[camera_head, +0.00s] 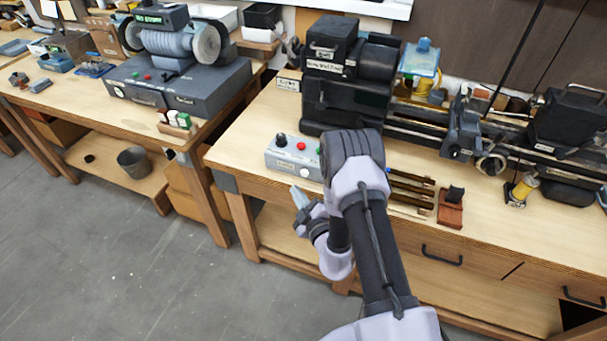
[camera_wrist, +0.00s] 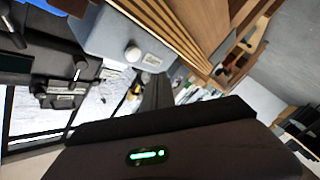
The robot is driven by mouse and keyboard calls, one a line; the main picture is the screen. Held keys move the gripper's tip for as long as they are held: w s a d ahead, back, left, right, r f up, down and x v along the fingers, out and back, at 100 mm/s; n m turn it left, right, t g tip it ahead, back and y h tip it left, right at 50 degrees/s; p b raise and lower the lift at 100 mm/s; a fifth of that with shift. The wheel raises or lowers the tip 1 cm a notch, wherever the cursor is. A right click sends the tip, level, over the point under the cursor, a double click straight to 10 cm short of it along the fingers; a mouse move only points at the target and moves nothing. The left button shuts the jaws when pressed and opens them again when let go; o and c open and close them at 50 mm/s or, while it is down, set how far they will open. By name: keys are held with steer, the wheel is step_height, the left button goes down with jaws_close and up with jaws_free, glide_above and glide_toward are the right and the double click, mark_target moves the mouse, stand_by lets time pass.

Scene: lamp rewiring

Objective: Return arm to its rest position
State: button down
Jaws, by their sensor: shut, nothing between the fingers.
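My arm reaches up from the bottom of the head view, bends at a dark ribbed joint over the front edge of the right workbench (camera_head: 255,140), and folds back down. My gripper (camera_head: 299,197) hangs in front of that bench edge, below the grey control box (camera_head: 290,157), and looks apart from it. In the wrist view the dark fingers of my gripper (camera_wrist: 157,88) are together, with nothing visible between them. The wrist housing with a green light fills the bottom of that view.
A black lathe-like machine (camera_head: 345,75) stands behind the control box. Dark slim tools (camera_head: 410,188) and a small red-brown block (camera_head: 450,213) lie right of my arm. A bench grinder (camera_head: 175,45) stands on the left bench. The grey floor (camera_head: 120,260) at lower left is open.

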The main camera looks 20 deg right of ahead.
steer(key=shift+s+a, duration=0.4)
steer(key=shift+s, duration=0.2)
